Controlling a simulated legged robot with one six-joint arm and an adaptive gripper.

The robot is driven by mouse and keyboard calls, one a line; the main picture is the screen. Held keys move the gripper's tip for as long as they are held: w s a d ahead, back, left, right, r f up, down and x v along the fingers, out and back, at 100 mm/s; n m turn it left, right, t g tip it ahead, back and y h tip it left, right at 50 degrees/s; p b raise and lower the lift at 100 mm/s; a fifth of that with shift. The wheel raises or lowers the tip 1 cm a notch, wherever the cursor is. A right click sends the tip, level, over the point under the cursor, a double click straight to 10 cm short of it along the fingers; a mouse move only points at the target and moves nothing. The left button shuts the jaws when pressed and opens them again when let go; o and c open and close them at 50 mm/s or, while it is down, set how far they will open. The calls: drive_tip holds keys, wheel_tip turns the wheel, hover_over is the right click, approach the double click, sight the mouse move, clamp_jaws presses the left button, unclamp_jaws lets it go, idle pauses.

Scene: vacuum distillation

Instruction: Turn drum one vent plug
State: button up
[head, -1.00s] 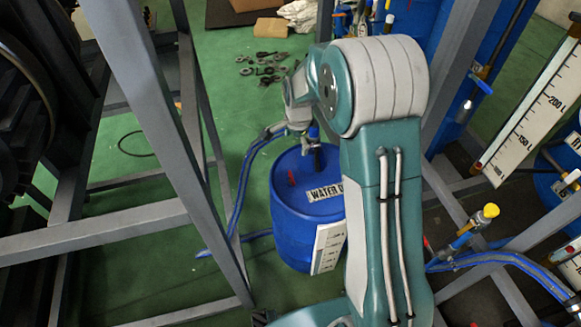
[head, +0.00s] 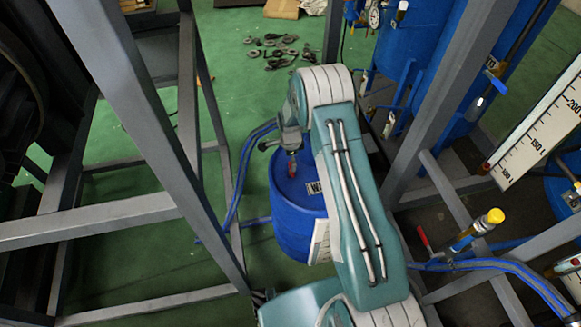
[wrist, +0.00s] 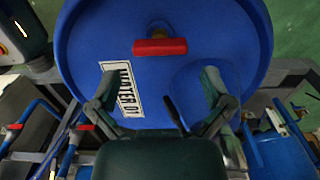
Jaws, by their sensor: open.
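The blue drum (head: 300,222) stands on the green floor, with its white label (head: 314,187) partly hidden by my arm. In the wrist view its round lid (wrist: 90,50) fills the upper middle, and the label (wrist: 122,90) reads "WATER 01". The vent plug, a red bar handle (wrist: 160,46), lies crosswise near the rim at the top of that view. It also shows as a small red piece (head: 292,168) in the head view. My gripper (wrist: 160,85) is open above the lid, its fingers spread wide. The red handle is ahead of the fingertips, apart from them.
A grey steel frame (head: 150,110) stands left of the drum, and another post (head: 430,110) stands to its right. Blue hoses (head: 243,170) run beside the drum. A yellow-capped valve (head: 495,216) is at the right. Loose metal parts (head: 272,50) lie on the floor behind.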

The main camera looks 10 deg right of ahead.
wheel_tip(320, 180, down, 5)
drive_tip(key=shift+d+r, duration=0.1)
drive_tip(key=shift+d, duration=0.05)
drive_tip(key=c, duration=0.8)
